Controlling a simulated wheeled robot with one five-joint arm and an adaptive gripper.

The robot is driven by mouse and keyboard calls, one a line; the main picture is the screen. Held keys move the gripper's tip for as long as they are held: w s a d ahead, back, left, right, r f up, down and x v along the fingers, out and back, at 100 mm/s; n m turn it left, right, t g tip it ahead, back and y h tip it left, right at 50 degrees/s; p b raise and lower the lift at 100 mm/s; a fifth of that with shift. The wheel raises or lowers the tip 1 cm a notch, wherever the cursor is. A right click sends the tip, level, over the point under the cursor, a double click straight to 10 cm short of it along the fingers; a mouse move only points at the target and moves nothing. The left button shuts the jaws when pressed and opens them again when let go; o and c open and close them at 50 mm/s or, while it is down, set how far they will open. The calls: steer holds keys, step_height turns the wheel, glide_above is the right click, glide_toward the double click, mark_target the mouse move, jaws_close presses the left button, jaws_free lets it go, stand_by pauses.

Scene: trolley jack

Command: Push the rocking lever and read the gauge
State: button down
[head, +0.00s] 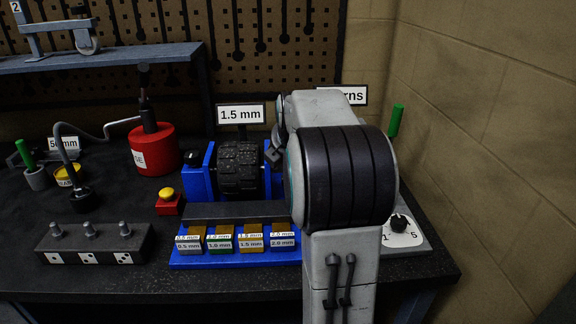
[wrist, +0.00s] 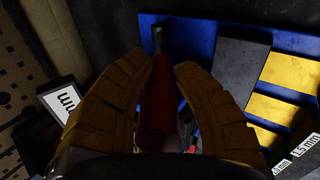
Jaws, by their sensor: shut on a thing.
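In the wrist view my gripper's two brown fingers (wrist: 160,100) are closed around a red handle (wrist: 158,105) with a dark tip, over a blue base. I take this handle for the rocking lever; its lower end is hidden. In the head view my arm hides the gripper and the handle. A black treaded wheel (head: 239,170) sits in a blue frame. Behind it stands a white sign (head: 241,114) reading 1.5 mm. I cannot tell whether this sign is the gauge's reading. A dial (head: 400,226) with 1 and 5 lies at the right.
Several labelled blocks, 0.5 to 2.0 mm, sit on a blue tray (head: 236,260). A red can (head: 154,150), a yellow-topped red button (head: 168,202) and a dark bolt block (head: 95,243) stand left. A shelf (head: 110,57) crosses the upper left; a wall (head: 475,130) bounds the right.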

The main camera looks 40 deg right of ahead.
steer(key=shift+s+a+f, duration=0.1)
steer(key=shift+s+f, duration=0.05)
steer(key=shift+f, duration=0.2)
steer(key=c, duration=1.4)
jaws_free()
steer(key=o, duration=0.4)
steer(key=shift+r, duration=0.45)
steer(key=shift+s+r, duration=0.1)
steer(key=shift+r, duration=0.4)
steer(key=shift+s+v, duration=0.25)
steer(key=shift+v, duration=3)
steer(key=shift+f, duration=0.2)
